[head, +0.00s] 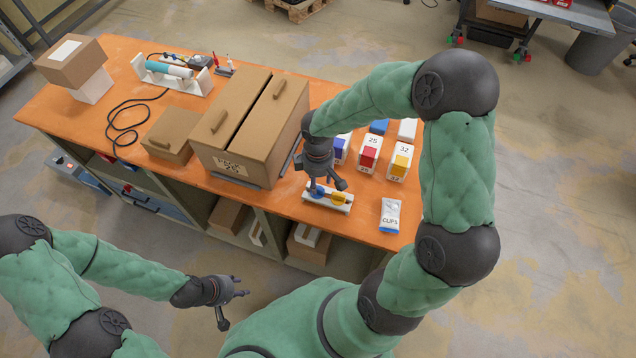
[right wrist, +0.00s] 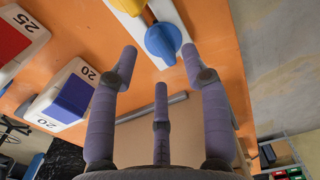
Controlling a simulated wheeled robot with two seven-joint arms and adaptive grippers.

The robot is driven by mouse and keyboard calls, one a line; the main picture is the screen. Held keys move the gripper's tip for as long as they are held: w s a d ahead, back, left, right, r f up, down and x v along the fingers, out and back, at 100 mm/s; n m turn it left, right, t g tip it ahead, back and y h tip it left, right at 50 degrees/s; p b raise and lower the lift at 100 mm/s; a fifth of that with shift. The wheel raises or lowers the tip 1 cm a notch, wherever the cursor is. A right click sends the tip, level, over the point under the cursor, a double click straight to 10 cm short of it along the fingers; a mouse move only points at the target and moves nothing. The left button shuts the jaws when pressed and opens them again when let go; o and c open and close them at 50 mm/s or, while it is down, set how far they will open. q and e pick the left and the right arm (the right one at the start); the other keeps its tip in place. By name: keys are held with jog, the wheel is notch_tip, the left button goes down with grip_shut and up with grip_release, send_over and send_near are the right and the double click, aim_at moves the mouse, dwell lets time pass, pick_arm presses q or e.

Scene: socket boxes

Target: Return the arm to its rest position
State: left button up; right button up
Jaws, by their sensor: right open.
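My right gripper (head: 328,188) is over the orange workbench (head: 380,222), above a small white tray (head: 341,204) with a blue and a yellow part on it. In the right wrist view my right gripper (right wrist: 160,75) is open, its fingers spread with nothing between them. The blue knob-like part (right wrist: 163,42) lies beyond the fingertips, with a gap to them. My left gripper (head: 230,302) hangs in front of the bench over the floor, fingers apart and empty.
Socket boxes marked 25 (head: 370,150) and 32 (head: 400,162) stand right of my right gripper. A large brown box (head: 232,140) stands close on its left. A CLIPS packet (head: 390,214) lies near the bench's right end. Open floor (head: 560,190) lies right of the bench.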

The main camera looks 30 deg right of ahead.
notch_tip(320, 180, up, 9)
dwell(0.3)
pick_arm(q)
jog(key=shift+s, duration=0.1)
pick_arm(e)
jog(key=shift+f, duration=0.15)
